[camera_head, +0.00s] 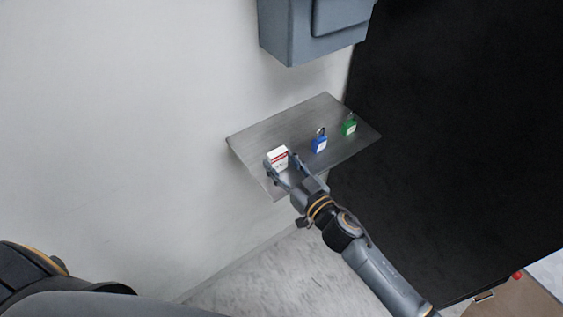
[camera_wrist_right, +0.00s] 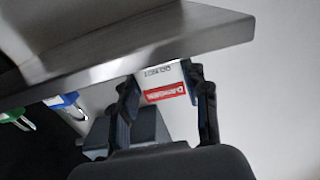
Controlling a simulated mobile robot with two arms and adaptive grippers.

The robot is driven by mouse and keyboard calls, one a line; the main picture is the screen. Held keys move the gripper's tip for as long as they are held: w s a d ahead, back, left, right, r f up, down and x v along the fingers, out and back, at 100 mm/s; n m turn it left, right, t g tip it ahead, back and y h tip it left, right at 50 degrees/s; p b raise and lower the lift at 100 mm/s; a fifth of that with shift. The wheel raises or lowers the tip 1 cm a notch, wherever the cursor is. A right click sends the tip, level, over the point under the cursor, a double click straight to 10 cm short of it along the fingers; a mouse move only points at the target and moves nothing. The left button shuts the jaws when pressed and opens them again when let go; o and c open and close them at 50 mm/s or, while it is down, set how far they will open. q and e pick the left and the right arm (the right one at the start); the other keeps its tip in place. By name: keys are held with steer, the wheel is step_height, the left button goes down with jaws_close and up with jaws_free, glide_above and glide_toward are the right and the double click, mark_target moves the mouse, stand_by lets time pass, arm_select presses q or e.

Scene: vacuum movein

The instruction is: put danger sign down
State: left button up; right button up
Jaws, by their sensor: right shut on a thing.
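The danger sign (camera_head: 278,157) is a small white tag with a red band. In the head view it is at the front left end of the metal shelf (camera_head: 300,122). My right gripper (camera_head: 282,168) is shut on the sign, with a finger on either side of it. In the right wrist view the sign (camera_wrist_right: 163,84) sits between the two fingers (camera_wrist_right: 165,98), close to the shelf edge (camera_wrist_right: 200,40). I cannot tell whether it touches the shelf. My left gripper is out of view.
A blue padlock (camera_head: 319,143) and a green padlock (camera_head: 349,126) stand on the shelf to the right of the sign. A grey box (camera_head: 315,35) hangs on the wall above. A large black panel (camera_head: 455,130) is at the right. The shelf's back left part is bare.

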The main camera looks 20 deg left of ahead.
steer(key=shift+f, duration=0.1)
steer(key=o, duration=0.5)
steer(key=shift+f, duration=0.1)
steer(key=o, duration=0.4)
steer(key=shift+o, duration=0.2)
steer(key=shift+r, duration=0.25)
steer(key=b+v, duration=0.2)
steer(key=v, duration=1)
steer(key=shift+f, duration=0.1)
